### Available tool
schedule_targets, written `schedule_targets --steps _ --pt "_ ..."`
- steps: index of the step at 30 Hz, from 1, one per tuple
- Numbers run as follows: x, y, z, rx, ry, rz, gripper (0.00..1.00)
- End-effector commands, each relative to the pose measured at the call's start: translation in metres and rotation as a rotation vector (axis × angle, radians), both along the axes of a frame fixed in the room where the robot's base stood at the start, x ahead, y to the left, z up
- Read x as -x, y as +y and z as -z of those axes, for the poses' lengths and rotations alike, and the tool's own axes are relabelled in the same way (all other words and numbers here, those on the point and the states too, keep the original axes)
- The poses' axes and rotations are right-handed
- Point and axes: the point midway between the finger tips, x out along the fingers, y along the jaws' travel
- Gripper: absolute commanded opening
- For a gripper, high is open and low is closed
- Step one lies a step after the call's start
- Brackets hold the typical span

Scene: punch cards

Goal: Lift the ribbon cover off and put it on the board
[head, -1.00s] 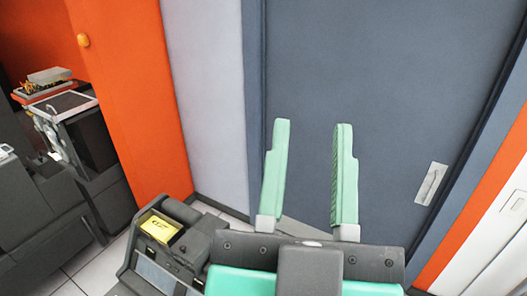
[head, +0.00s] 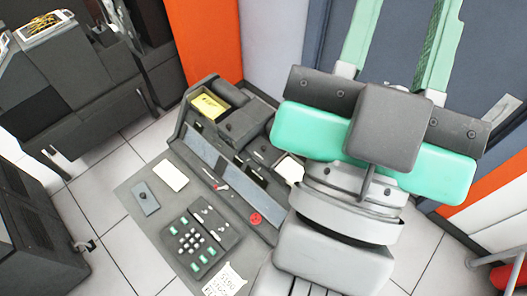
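A dark grey card punch machine (head: 215,160) stands left of my arm in the head view. It has boxy dark housings (head: 243,126) behind its grey desk board (head: 150,226). I cannot tell which of these parts is the ribbon cover; my arm hides the machine's right end. My gripper (head: 398,35) is at the top right, with its two green fingers wide apart. Only the dark door shows between them, and their tips are cut off by the top edge. The gripper is apart from the machine.
On the board are a keyboard (head: 197,240), a white card (head: 171,175), a small blue-grey plate (head: 145,198) and a printed sheet (head: 226,281). Yellow cards (head: 209,104) sit in the machine's hopper. Other dark machines (head: 75,85) stand at the left. Tiled floor (head: 95,200) lies between.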

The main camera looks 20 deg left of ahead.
Motion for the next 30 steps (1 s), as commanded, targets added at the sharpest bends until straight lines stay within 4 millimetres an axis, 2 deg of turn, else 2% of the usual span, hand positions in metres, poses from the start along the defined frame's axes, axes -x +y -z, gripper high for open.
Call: schedule_targets --steps 15,25,26,30 --pt "-0.0001 0.0000 0.0001 0.000 0.000 0.000 0.33" --pt "0.0000 0.0000 0.0000 0.000 0.000 0.000 0.97" --pt "0.0000 0.0000 0.0000 0.000 0.000 0.000 1.00" --pt "0.0000 0.0000 0.0000 0.000 0.000 0.000 1.00"
